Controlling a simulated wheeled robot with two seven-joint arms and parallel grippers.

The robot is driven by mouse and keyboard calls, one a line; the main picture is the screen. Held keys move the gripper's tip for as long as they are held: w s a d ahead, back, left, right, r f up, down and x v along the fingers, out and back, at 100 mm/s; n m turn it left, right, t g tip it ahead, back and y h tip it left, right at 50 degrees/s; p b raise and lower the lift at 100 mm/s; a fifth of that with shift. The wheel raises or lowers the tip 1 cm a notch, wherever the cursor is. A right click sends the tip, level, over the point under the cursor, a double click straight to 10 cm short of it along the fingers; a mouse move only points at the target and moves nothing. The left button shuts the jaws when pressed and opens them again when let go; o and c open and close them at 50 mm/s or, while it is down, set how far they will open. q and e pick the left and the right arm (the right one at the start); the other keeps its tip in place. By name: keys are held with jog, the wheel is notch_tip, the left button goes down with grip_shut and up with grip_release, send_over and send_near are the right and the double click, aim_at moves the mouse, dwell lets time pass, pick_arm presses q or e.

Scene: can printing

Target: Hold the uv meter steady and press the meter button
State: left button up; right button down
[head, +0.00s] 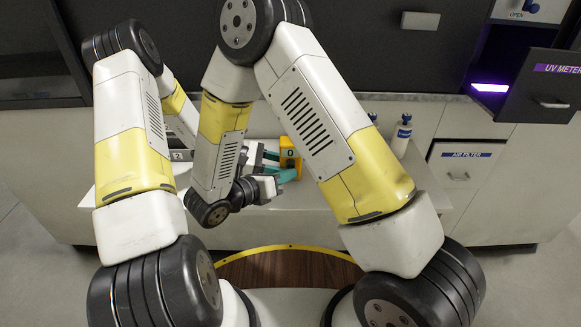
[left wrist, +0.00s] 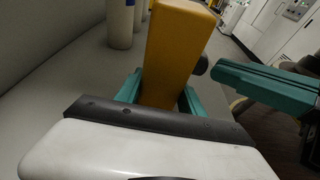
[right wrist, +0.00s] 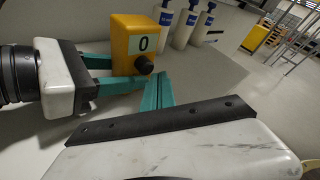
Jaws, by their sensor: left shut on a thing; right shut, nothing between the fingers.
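The yellow uv meter (head: 287,146) stands upright above the white counter, with a display reading 0. It also shows in the left wrist view (left wrist: 178,45) and the right wrist view (right wrist: 126,38). Its round black button (right wrist: 145,64) sticks out below the display. My left gripper (left wrist: 162,98) is shut on the meter, one teal finger on each side. My right gripper (right wrist: 158,92) is shut and empty, its fingertips just in front of the button. In the left wrist view the right fingers (left wrist: 262,84) point at the button (left wrist: 201,66) with a small gap.
Several white bottles with blue labels (right wrist: 184,27) stand behind the meter. One blue-topped bottle (head: 402,136) stands at the counter's right. The open UV METER drawer (head: 545,85) is at upper right, near a purple light (head: 489,88). My arms cover much of the counter.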

jog(key=shift+s, duration=0.25)
jog(key=s, duration=0.5)
dwell(0.4)
dwell(0.5)
pick_arm(q)
jog(key=o, duration=1.1)
jog(key=shift+c, duration=0.2)
jog(key=shift+a, duration=0.15)
